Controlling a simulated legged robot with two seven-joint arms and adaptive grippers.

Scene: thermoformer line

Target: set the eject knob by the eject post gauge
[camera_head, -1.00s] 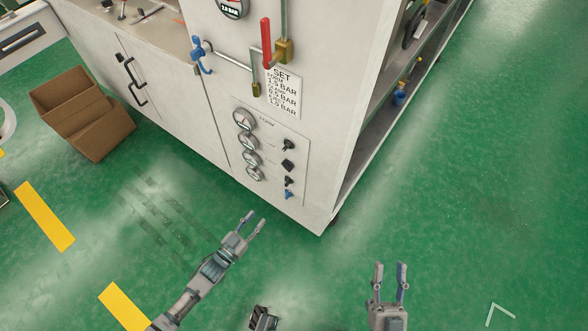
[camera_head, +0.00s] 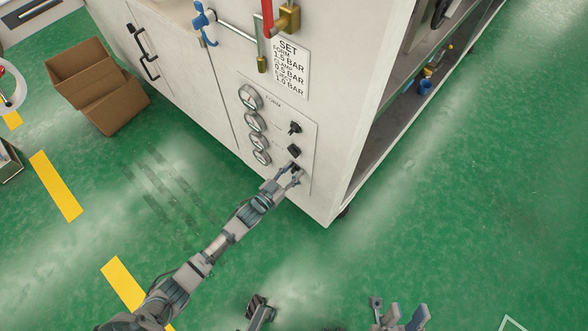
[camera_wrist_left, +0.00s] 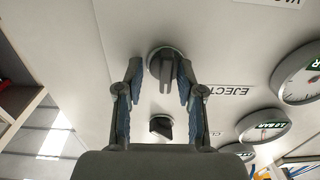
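The eject knob (camera_wrist_left: 164,66) is a grey round knob with a raised grip bar, beside the EJECT label (camera_wrist_left: 229,90) in the left wrist view. My left gripper (camera_wrist_left: 162,78) is open, its fingers on either side of this knob; the right-hand finger is very close, and contact is unclear. In the head view my left gripper (camera_head: 290,175) is at the lower knobs and partly hides them. The gauges include a large one (camera_wrist_left: 301,73) and one with a green display (camera_wrist_left: 264,126); which is the eject post gauge and its needle reading are unclear. My right gripper (camera_head: 397,310) is open and empty.
A dark knob (camera_wrist_left: 160,126) lies near the gripper's palm. The panel also has an upper knob (camera_head: 295,128). A SET sign (camera_head: 288,68) listing bar values is above the panel. A cardboard box (camera_head: 95,85) sits at left. Green floor is clear at right.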

